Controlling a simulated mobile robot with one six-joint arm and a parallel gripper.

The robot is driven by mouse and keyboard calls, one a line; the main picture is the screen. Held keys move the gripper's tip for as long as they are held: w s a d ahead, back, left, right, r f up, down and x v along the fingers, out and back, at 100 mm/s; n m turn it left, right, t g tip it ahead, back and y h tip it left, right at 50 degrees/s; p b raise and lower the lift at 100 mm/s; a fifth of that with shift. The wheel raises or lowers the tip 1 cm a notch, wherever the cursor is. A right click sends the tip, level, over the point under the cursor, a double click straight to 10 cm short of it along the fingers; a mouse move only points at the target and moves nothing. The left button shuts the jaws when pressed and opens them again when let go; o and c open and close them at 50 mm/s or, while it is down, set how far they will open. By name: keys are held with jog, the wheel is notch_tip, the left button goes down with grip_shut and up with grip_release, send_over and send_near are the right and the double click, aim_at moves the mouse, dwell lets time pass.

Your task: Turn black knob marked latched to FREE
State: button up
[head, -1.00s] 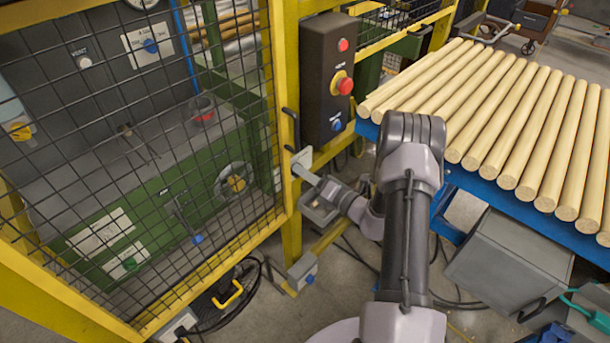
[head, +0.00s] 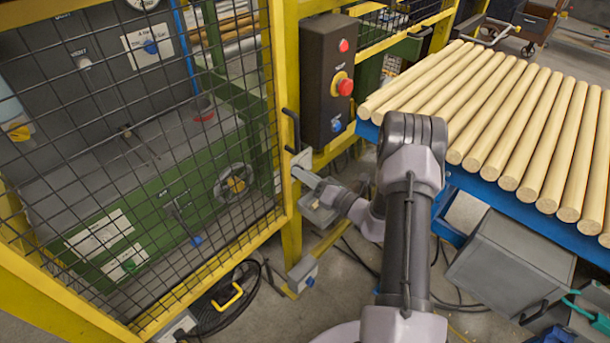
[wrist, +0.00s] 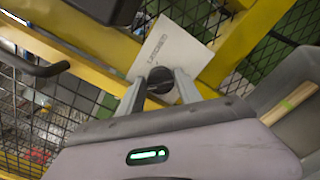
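The black knob (wrist: 161,84) sits on a pale plate (wrist: 172,45) on the yellow gate frame. The plate carries small lettering that seems to read LATCHED, tilted in the wrist view. My gripper (wrist: 160,79) has one finger on each side of the knob, and both fingers appear to touch it. In the head view my gripper (head: 303,175) reaches the plate (head: 301,160) at the gate's right edge. The knob is hidden there. Its pointer cannot be made out.
A black handle (head: 291,130) stands just above the plate. A dark control box (head: 329,80) with red and blue buttons is above right. The mesh gate (head: 130,150) fills the left. A blue rack (head: 480,185) of wooden rods stands to the right.

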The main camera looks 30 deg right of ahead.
jog(key=shift+s, duration=0.1)
jog(key=p+v, duration=0.3)
jog(key=v, duration=1.4)
jog(key=shift+s+d, duration=0.1)
